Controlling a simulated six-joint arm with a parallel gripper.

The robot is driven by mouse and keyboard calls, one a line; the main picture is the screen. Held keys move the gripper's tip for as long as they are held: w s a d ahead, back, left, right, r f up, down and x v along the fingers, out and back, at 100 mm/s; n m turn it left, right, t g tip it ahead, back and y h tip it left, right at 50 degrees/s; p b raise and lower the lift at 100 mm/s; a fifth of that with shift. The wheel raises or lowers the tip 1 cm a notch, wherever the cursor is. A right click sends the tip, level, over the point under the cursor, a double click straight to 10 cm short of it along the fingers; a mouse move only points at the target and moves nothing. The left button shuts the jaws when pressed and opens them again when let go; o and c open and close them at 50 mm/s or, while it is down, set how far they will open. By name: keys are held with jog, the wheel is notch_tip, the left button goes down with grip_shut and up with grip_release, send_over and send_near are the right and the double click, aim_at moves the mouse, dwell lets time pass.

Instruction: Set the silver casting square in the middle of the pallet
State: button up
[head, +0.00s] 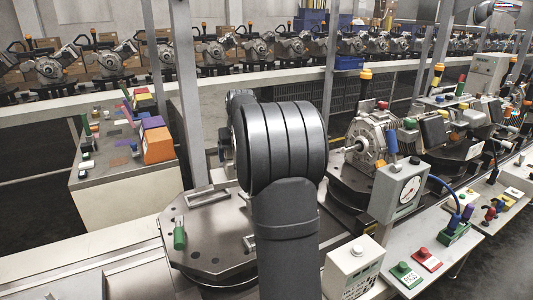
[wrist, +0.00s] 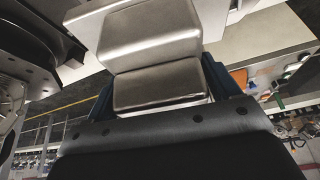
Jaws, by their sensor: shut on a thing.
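The silver casting (wrist: 150,38) is a smooth, blocky, stepped metal piece in the wrist view. My gripper (wrist: 160,84) is shut on it, with dark blue finger pads at its left and right sides. In the head view my arm hides the gripper and the casting. The pallet (head: 212,238) is a grey metal plate with cut corners, holes and raised bars, left of and partly behind my arm. No casting shows on its visible part. I cannot tell the casting's height or squareness over the pallet.
A green-handled item (head: 179,234) stands at the pallet's left edge. A motor-like casting (head: 372,135) sits on another fixture to the right. A gauge box (head: 399,190) and a white box (head: 353,265) stand near the pallet's right side. A grey post (head: 187,90) rises behind.

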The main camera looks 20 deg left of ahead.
jog(key=s+a+f+n, duration=0.1)
jog(key=s+a+f, duration=0.1)
jog(key=s, duration=0.3)
jog(key=s+a+f+n, duration=0.1)
jog(key=s+f, duration=0.1)
jog(key=s, duration=0.3)
jog(key=shift+s+a+g+y, duration=0.15)
jog(key=shift+a+g+y, duration=0.15)
jog(key=shift+a, duration=0.1)
jog(key=shift+f, duration=0.15)
notch_tip(320, 180, down, 7)
jog(key=shift+f, duration=0.4)
dwell(1.1)
jog(key=o, duration=2)
jog(key=shift+c, duration=0.2)
jog(key=shift+f, duration=0.2)
jog(key=v, duration=1.7)
jog(key=shift+r, duration=0.3)
